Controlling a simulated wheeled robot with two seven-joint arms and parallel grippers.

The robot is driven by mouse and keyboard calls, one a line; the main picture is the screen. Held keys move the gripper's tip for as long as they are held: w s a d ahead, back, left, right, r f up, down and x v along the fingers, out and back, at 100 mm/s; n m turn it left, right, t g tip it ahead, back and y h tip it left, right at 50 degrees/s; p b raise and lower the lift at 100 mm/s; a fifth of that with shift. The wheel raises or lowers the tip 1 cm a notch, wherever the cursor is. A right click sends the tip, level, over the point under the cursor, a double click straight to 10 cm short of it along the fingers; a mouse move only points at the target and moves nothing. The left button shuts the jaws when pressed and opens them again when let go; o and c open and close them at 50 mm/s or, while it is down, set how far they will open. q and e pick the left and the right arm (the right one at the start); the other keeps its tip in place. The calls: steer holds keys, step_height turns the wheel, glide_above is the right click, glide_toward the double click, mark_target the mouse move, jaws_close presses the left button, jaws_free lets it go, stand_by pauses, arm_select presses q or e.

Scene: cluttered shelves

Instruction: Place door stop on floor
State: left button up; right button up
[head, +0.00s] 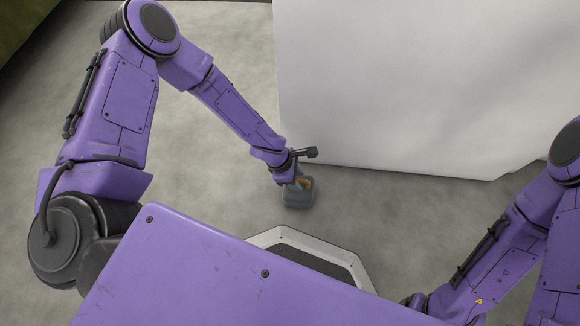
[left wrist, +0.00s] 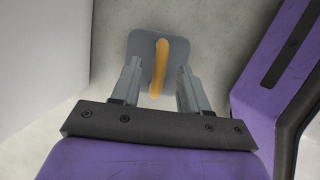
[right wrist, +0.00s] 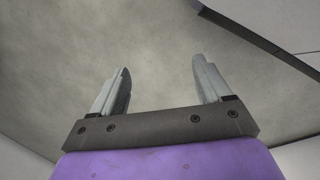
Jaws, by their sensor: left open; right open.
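The door stop (head: 298,197) is a grey-blue rounded block with an orange-yellow handle, low by the grey floor in the head view. In the left wrist view the door stop (left wrist: 143,45) lies just past my left fingertips, its orange handle between them in the picture. My left gripper (head: 303,180) is open, its fingers (left wrist: 160,80) on either side of the handle and seemingly not touching it. Whether the block rests fully on the floor is hard to tell.
A large white panel or cabinet (head: 420,80) stands just beyond the door stop, close to my left gripper. The grey concrete floor (head: 215,190) is clear to the left of the door stop. A dark green thing (head: 22,25) shows at the top left corner.

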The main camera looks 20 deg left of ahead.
arm_select(q)
steer(key=p+v, duration=0.5)
steer(key=v, duration=0.5)
arm_select(e)
steer(key=w+r+m+t+h, duration=0.2)
steer(key=w+r+m+t, duration=0.2)
steer(key=w+r, duration=0.15)
arm_select(q)
steer(key=s+a+f+m+t+y, duration=0.25)
steer(key=s+a+m+y, duration=0.45)
steer(key=s+a+m, duration=0.95)
step_height(320, 180, up, 35)
steer(key=d+n+p, duration=0.2)
steer(key=p, duration=3.4)
steer(key=shift+s+y, duration=0.3)
steer(key=shift+s, duration=0.05)
arm_select(e)
step_height(320, 180, up, 36)
steer(key=shift+d+t, duration=0.3)
steer(key=shift+d, duration=0.1)
arm_select(q)
steer(key=shift+d+g, duration=0.1)
steer(key=shift+g, duration=0.15)
arm_select(e)
steer(key=shift+w+f, duration=0.1)
